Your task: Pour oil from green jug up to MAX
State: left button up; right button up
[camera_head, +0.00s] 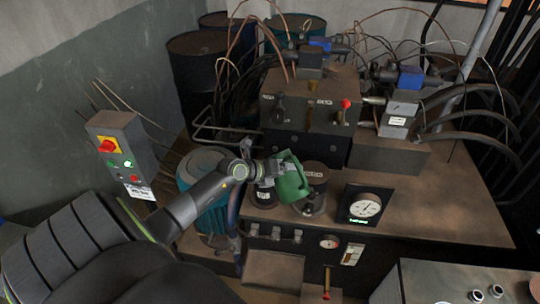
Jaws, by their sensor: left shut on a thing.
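The green jug (292,180) is in the middle of the head view, tilted, above the top of the dark hydraulic unit (440,190). My left gripper (277,169) is shut on the jug at its left side. A dark round filler neck or cap (314,172) stands just right of the jug and is partly covered by it. A sight gauge (352,254) sits on the front panel; its level and any MAX mark are too small to read. I cannot tell whether oil is flowing. My right gripper is not in view.
A pressure gauge (365,207) stands right of the jug. A valve block with a red-knobbed lever (345,104) is behind it. A control box (122,150) with a red knob is at left. Hoses and drums crowd the back. The unit's right top is clear.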

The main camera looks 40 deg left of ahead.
pick_arm(q)
jog(key=shift+r, duration=0.1)
jog(key=shift+a, duration=0.15)
jog(key=shift+w+a+f, duration=0.1)
jog(key=shift+a+f, duration=0.1)
jog(key=shift+a, duration=0.1)
jog(key=shift+d, duration=0.1)
jog(key=shift+d+r, duration=0.1)
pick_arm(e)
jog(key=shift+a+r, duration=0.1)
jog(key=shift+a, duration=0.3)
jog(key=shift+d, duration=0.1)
